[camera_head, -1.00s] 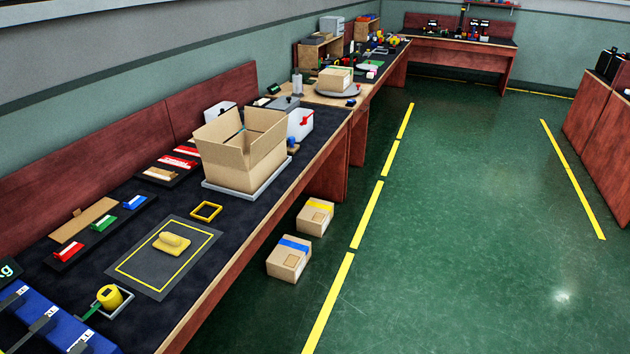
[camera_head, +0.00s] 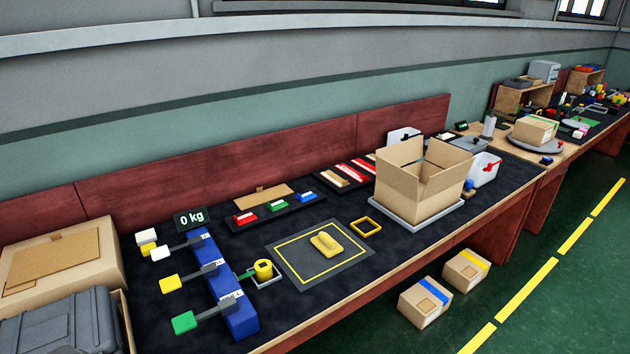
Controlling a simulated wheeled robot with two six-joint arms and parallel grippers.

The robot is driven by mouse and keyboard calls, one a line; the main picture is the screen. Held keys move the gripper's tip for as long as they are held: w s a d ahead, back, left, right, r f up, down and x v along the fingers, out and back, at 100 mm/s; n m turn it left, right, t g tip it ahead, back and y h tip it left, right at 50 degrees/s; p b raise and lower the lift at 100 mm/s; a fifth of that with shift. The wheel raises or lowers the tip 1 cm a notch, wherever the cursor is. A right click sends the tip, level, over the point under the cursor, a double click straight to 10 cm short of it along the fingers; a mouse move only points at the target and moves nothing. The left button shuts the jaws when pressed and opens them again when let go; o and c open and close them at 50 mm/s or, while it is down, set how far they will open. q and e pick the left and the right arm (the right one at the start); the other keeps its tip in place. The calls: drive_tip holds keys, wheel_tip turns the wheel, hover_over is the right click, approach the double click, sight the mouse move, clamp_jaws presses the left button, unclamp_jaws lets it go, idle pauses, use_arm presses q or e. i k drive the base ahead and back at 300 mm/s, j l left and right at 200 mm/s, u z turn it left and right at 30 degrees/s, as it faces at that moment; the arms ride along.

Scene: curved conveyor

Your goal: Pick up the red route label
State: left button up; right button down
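A small red block-like label (camera_head: 245,217) stands at the left end of a dark rack (camera_head: 283,217) on the black-topped workbench. A green one (camera_head: 278,206) and a blue one (camera_head: 306,197) stand to its right in the same rack. Flat red and white pieces (camera_head: 359,173) lie in another dark tray farther right along the back; I cannot tell whether any of them is a route label. Neither of my grippers is in view.
An open cardboard box (camera_head: 420,185) stands on a grey platform. A yellow-bordered mat (camera_head: 298,263) holds a yellow object (camera_head: 326,244). A blue holder with tags (camera_head: 231,300), a "0 kg" display (camera_head: 190,219) and a grey case (camera_head: 62,325) are left.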

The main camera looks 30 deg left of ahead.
sight(242, 219)
drive_tip(key=u, duration=1.55)
drive_tip(key=i+l+u, duration=0.25)
drive_tip(key=l, duration=0.9)
drive_tip(key=l+u, duration=0.25)
drive_tip(key=l, duration=0.85)
